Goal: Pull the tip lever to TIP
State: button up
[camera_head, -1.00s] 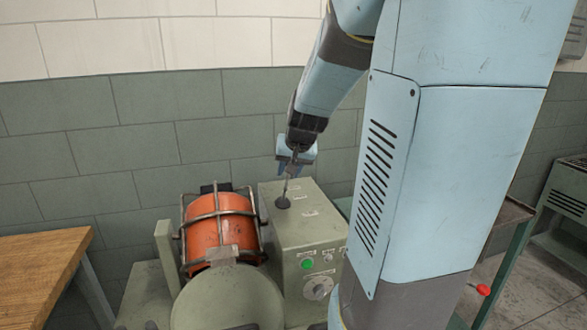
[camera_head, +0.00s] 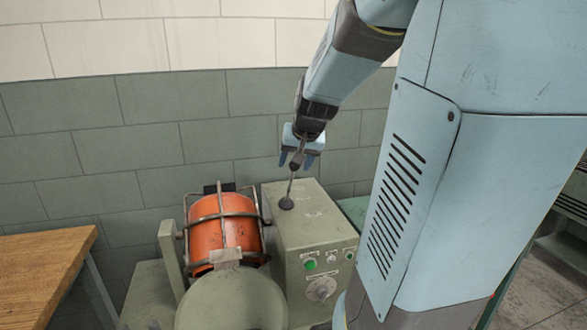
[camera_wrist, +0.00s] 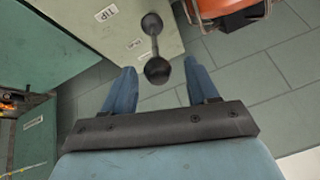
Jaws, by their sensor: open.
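The tip lever (camera_head: 291,185) is a thin dark rod with a round black knob, rising from a round black base on top of the grey-green machine box (camera_head: 320,237). It leans slightly right in the head view. My gripper (camera_head: 300,165) is open, with its blue fingers around the lever's upper end. In the wrist view, the lever knob (camera_wrist: 157,70) shows between the two spread fingertips of my gripper (camera_wrist: 162,72), with a gap on each side. A TIP label (camera_wrist: 107,12) is on the box top, left of the lever there.
An orange drum (camera_head: 222,236) in a metal cage stands left of the box. A round grey-green piece (camera_head: 232,300) is in front of it. The box front has a green button (camera_head: 310,264) and a dial (camera_head: 321,289). A wooden table (camera_head: 40,270) is at far left.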

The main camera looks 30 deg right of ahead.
jog(key=v, duration=1)
